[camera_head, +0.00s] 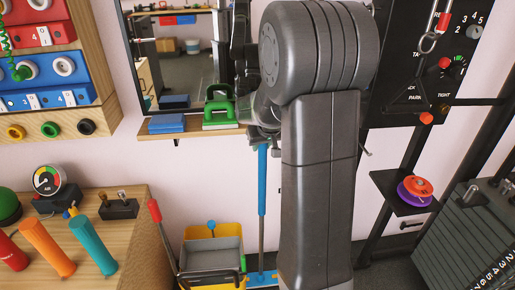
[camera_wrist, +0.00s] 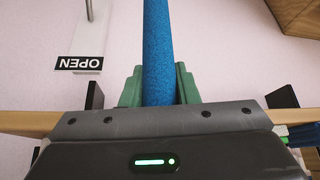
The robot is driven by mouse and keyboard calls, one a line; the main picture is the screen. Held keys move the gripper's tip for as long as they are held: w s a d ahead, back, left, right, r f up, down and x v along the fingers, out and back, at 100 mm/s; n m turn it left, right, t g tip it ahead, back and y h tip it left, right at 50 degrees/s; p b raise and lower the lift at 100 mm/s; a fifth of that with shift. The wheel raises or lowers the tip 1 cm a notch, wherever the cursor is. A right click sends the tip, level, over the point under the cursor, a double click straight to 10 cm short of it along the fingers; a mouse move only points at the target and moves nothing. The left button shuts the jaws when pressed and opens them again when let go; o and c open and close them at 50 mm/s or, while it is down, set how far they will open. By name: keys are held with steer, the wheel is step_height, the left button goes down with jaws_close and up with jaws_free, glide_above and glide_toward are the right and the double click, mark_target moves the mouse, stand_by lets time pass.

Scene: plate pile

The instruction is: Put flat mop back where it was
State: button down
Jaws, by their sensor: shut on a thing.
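The flat mop has a blue handle (camera_head: 262,180) that stands nearly upright below my gripper (camera_head: 263,140) in the head view. Its grey lower pole leads down to a blue flat head (camera_head: 262,279) at the floor, partly hidden by the bucket and my arm. In the wrist view my gripper (camera_wrist: 159,88) is shut on the blue handle (camera_wrist: 158,45), with a green finger on each side of it. My arm hides the upper handle in the head view.
A yellow and grey bucket (camera_head: 212,256) stands just left of the mop. A wooden bench (camera_head: 130,215) is at the left, a weight stack (camera_head: 460,245) at the right.

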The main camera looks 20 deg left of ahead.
steer(key=shift+s+a+f, duration=0.35)
steer(key=shift+a+f, duration=0.2)
steer(key=shift+a, duration=0.05)
steer(key=shift+f, duration=0.1)
steer(key=shift+f, duration=0.1)
steer(key=c, duration=1.1)
jaws_free()
